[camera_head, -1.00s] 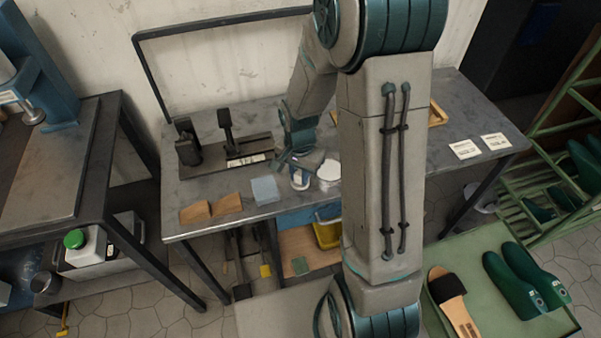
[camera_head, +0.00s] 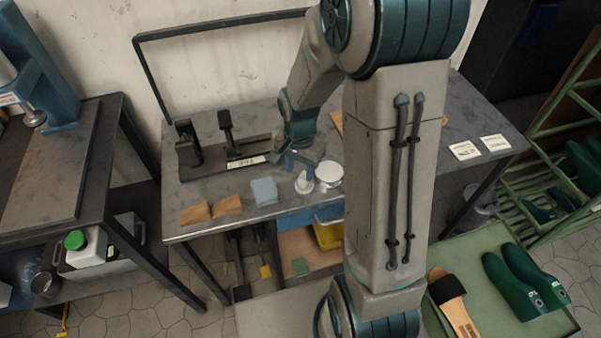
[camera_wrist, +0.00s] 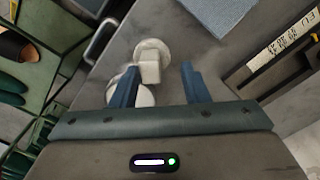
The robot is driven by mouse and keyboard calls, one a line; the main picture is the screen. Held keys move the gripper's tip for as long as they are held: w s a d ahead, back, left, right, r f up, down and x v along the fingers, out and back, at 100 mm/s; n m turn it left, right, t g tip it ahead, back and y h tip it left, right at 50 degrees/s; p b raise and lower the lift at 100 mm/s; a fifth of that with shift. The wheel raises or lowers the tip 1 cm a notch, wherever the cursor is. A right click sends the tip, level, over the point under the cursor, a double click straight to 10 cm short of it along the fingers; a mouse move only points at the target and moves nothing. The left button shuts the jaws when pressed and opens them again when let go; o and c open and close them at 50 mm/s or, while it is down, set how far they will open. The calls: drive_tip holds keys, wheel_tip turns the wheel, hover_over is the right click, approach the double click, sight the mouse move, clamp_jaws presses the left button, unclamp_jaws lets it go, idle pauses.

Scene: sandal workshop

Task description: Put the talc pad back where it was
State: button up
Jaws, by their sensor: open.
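The talc pad (camera_head: 304,185), a small white disc with a blocky white grip on top, stands upright on the grey bench; it also shows in the wrist view (camera_wrist: 151,66). Whether pad and dish touch, I cannot tell. My gripper (camera_head: 299,163) is open and empty just above and behind the pad. In the wrist view its blue fingers (camera_wrist: 158,84) are spread, with the pad's grip beyond the gap between them.
A light blue block or cloth (camera_head: 264,191) and brown wooden pieces (camera_head: 211,211) lie left along the front edge. A black tool stand (camera_head: 188,150) with a label strip is behind. Two white cards (camera_head: 466,150) lie at right. My arm hides the bench's middle right.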

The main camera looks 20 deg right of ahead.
wheel_tip(320, 180, up, 8)
drive_tip(key=s+r+n+t, duration=0.2)
drive_tip(key=s+r+n, duration=0.6)
drive_tip(key=s, duration=0.5)
drive_tip(key=shift+s+r+n+t+p, duration=0.3)
drive_tip(key=shift+r+n, duration=0.05)
drive_tip(key=shift+n, duration=0.05)
drive_tip(key=shift+d, duration=0.1)
drive_tip(key=shift+c, duration=0.5)
